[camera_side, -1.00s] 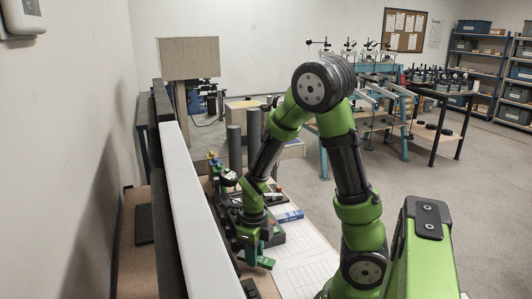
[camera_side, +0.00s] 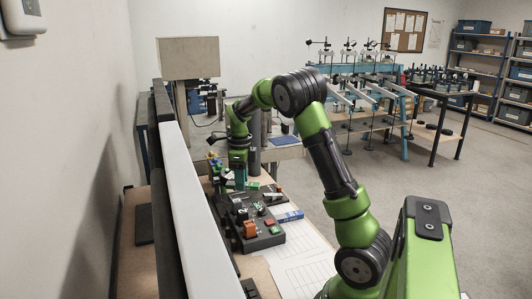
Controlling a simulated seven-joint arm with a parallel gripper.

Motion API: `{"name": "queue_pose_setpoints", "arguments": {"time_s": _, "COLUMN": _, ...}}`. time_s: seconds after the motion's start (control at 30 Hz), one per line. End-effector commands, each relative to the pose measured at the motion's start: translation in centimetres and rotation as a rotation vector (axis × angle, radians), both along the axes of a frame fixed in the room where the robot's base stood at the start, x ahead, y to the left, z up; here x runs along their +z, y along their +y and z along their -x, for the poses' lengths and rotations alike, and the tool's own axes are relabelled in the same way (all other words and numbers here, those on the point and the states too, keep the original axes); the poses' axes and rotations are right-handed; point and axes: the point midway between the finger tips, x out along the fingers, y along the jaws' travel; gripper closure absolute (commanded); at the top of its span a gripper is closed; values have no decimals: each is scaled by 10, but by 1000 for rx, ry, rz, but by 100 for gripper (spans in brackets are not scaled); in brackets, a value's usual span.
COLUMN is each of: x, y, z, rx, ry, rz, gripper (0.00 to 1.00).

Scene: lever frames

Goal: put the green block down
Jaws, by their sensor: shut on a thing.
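My gripper (camera_side: 239,180) is at the far end of the table, pointing down and shut on the green block (camera_side: 251,185). The block is small and partly hidden by the fingers. It is low, close to the table top; I cannot tell whether it touches the surface.
A dark box with knobs and orange-red parts (camera_side: 262,238) stands nearer the camera. A blue bar (camera_side: 289,216) lies right of it. Small coloured pieces (camera_side: 214,166) sit just left of my gripper. White lined sheets (camera_side: 300,262) cover the table's front right. A long white-topped barrier (camera_side: 190,200) runs along the left.

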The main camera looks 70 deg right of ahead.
Motion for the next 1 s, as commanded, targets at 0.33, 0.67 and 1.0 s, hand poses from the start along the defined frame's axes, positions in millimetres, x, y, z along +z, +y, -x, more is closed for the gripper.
{"name": "queue_pose_setpoints", "arguments": {"time_s": 0.33, "x": -11, "y": -120, "z": -35, "rx": 292, "ry": 0, "rz": 0, "gripper": 100}}
{"name": "queue_pose_setpoints", "arguments": {"time_s": 0.67, "x": -27, "y": -173, "z": -36, "rx": 481, "ry": -3, "rz": 0, "gripper": 100}}
{"name": "queue_pose_setpoints", "arguments": {"time_s": 1.0, "x": -81, "y": -176, "z": -35, "rx": 499, "ry": -3, "rz": -2, "gripper": 100}}
